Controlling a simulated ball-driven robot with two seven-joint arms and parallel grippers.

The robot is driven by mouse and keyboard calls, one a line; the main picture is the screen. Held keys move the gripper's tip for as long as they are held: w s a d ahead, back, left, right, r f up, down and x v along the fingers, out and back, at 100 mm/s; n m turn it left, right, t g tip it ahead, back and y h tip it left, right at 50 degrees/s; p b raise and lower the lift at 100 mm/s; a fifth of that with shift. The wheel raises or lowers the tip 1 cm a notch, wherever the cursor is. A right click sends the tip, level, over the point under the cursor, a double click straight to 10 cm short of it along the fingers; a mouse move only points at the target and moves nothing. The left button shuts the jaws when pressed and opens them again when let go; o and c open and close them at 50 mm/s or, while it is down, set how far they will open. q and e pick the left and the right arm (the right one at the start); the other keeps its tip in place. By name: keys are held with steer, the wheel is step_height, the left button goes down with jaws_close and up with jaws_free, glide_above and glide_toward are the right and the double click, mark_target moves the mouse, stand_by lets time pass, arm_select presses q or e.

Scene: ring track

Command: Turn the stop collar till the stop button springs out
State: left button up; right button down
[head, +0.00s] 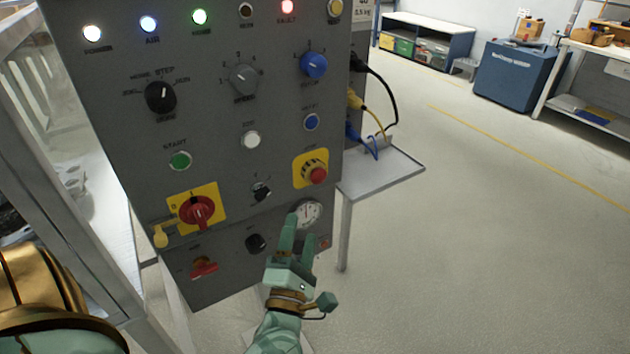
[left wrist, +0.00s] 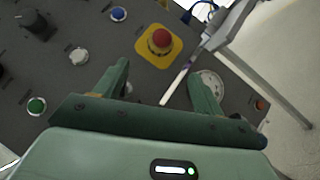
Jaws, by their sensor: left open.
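The stop button (head: 318,175) is a red cap on a yellow square plate at the right side of the grey panel. Its stop collar (head: 311,165) is a ribbed ring around the base of the cap. The stop button (left wrist: 160,38) also shows in the left wrist view, beyond the fingertips and near the top. My left gripper (head: 299,232) is open and empty, below the button and in front of the panel's lower right part. Its two fingers (left wrist: 158,70) stand apart and touch neither button nor collar. My right gripper is not in view.
A red rotary switch (head: 199,211) on a yellow plate sits to the left. A round gauge (head: 308,214) is partly behind my left fingers. A small shelf (head: 380,172) with cables above it juts out right of the panel. Open floor lies farther right.

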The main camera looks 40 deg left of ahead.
mark_target(313, 182)
arm_select(q)
steer(key=x, duration=1.3)
steer(key=shift+w+f, duration=0.1)
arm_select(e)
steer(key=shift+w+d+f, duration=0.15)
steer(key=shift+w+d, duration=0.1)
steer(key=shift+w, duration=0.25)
